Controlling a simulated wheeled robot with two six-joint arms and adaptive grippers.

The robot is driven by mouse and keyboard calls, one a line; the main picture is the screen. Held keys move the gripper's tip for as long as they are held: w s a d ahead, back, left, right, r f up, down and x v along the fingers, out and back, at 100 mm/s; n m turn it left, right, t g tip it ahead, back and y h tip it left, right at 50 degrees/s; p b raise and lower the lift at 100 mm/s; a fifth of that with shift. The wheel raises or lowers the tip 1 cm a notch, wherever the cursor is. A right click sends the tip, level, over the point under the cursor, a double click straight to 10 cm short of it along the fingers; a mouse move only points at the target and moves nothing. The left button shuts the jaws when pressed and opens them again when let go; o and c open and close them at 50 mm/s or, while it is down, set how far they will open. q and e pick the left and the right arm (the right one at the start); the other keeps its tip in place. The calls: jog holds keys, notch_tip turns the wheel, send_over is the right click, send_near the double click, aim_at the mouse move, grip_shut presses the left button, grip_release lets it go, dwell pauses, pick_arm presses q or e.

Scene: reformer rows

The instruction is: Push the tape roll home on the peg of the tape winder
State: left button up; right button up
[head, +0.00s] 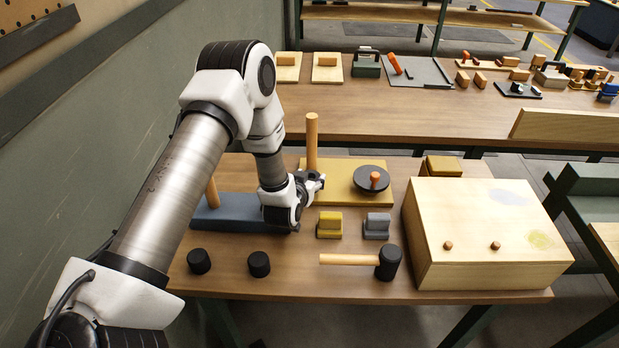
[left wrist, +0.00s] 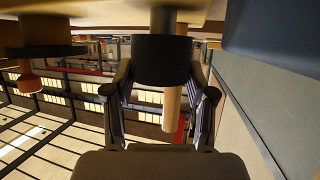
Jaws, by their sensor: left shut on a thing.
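The tape winder has a yellow base (head: 345,170), a tall wooden peg (head: 311,142) and a dark disk (head: 371,180) with an orange knob. My left gripper (head: 312,186) is low at the peg. In the left wrist view, which looks upside down, the gripper (left wrist: 160,98) is shut on a black ridged tape roll (left wrist: 162,58). The head view hides the roll behind my gripper. My right gripper is not in view.
A blue base (head: 235,212) with another wooden peg stands left of the gripper. Two black rolls (head: 199,261) (head: 259,264), a yellow block (head: 329,224), a grey block (head: 377,225) and a mallet (head: 388,262) lie in front. A large wooden box (head: 485,235) fills the right.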

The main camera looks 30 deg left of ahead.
pick_arm(q)
jog(key=shift+f+b, duration=0.8)
jog(key=shift+f, duration=0.35)
jog(key=o, duration=1.2)
jog(key=shift+o, duration=0.2)
jog(key=shift+r, duration=0.1)
jog(key=v, duration=1.2)
